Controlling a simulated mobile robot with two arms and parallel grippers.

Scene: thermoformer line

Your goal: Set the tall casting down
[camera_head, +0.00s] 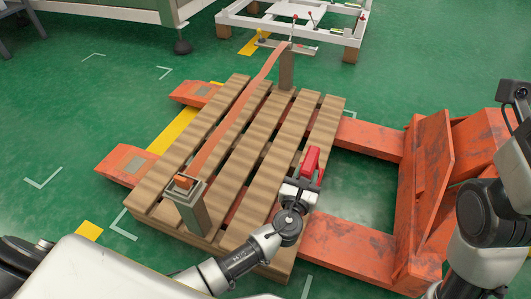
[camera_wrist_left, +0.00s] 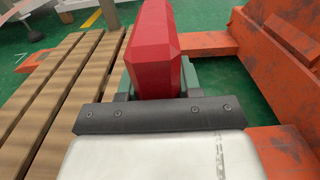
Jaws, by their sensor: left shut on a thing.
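The tall casting looks like a red block with bevelled edges (camera_head: 311,160). It is held at the right edge of the wooden pallet (camera_head: 262,183) in the head view. My left gripper (camera_head: 307,178) is shut on it. In the left wrist view the red casting (camera_wrist_left: 154,50) stands up beyond the dark gripper body, with grey-green parts beside it. Its lower end is hidden, so I cannot tell whether it touches the pallet. My right arm shows at the right edge of the head view, but its gripper is out of view.
An orange strap (camera_head: 235,115) runs along the pallet between a near grey post (camera_head: 192,213) and a far post (camera_head: 287,70). An orange pallet truck (camera_head: 427,170) has its forks under the pallet. Bare slats lie left of the casting. A white frame (camera_head: 330,40) stands behind.

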